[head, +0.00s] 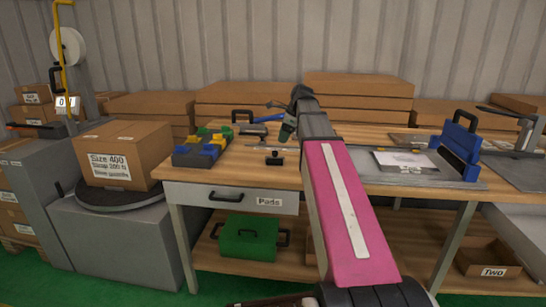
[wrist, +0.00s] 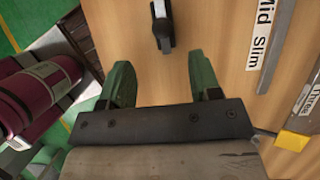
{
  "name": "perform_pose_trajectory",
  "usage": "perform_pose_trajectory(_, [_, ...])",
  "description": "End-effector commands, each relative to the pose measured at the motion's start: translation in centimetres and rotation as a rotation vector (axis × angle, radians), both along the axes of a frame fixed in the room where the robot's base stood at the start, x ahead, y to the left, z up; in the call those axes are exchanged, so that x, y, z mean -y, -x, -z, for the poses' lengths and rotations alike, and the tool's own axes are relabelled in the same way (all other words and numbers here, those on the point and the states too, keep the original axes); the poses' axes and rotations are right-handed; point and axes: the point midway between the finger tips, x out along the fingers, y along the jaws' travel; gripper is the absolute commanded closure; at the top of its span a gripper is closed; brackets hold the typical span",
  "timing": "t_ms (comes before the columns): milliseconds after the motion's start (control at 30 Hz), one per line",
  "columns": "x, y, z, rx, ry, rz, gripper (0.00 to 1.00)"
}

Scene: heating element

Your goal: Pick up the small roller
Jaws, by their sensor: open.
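The small roller (wrist: 163,28) shows at the top of the wrist view, with a dark wheel and a pale handle running out of the frame. It lies on the wooden worktop (wrist: 220,90). My gripper (wrist: 158,65) is open, with two green fingers spread apart and nothing between them. The roller is ahead of the fingertips, roughly in line with the gap, and apart from both. In the head view my gripper (head: 287,132) hangs over the table, partly hidden by my arm. A small dark item (head: 275,158) lies below it there; I cannot tell if it is the roller.
A "Mid Slim" label (wrist: 264,45) lies right of the roller. Blue, yellow and green blocks (head: 200,148) sit on the table's left. A blue-framed device (head: 460,148) and a white sheet (head: 405,162) are on the right. Cardboard boxes stand behind.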

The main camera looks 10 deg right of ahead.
Motion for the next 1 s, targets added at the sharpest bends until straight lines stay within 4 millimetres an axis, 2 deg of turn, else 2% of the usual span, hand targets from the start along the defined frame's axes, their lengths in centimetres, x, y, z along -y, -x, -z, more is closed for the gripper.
perform_pose_trajectory(167, [-0.5,-0.1,1.3,-0.002,0.0,-0.001,0.43])
perform_pose_trajectory(400, [-1.8,-0.4,4.4,-0.001,0.0,-0.001,0.43])
perform_pose_trajectory(667, [-2.3,-0.7,5.8,-0.001,0.001,0.0,0.43])
perform_pose_trajectory(1000, [-3.9,-1.3,9.6,-0.002,0.001,-0.002,0.43])
